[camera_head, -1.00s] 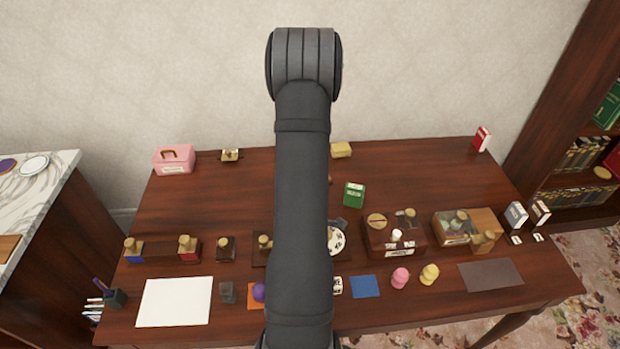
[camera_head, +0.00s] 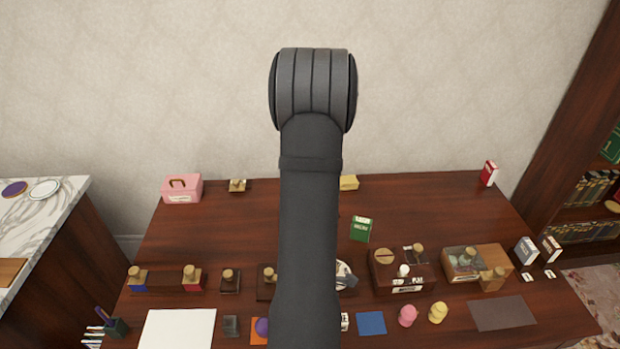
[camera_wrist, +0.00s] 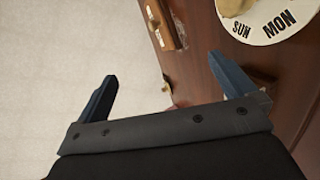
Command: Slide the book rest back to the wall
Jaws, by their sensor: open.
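I cannot pick out the book rest for certain in either view; my arm hides the middle of the desk in the head view. My gripper (camera_wrist: 168,90) is open, with its two blue-grey fingers wide apart in the wrist view. Nothing is clearly held between them. A white day dial marked SUN and MON (camera_wrist: 280,22) lies just beyond the right finger.
A green box (camera_head: 361,229) stands mid-desk. Several knobbed wooden pieces line the front half. The back right is mostly clear.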

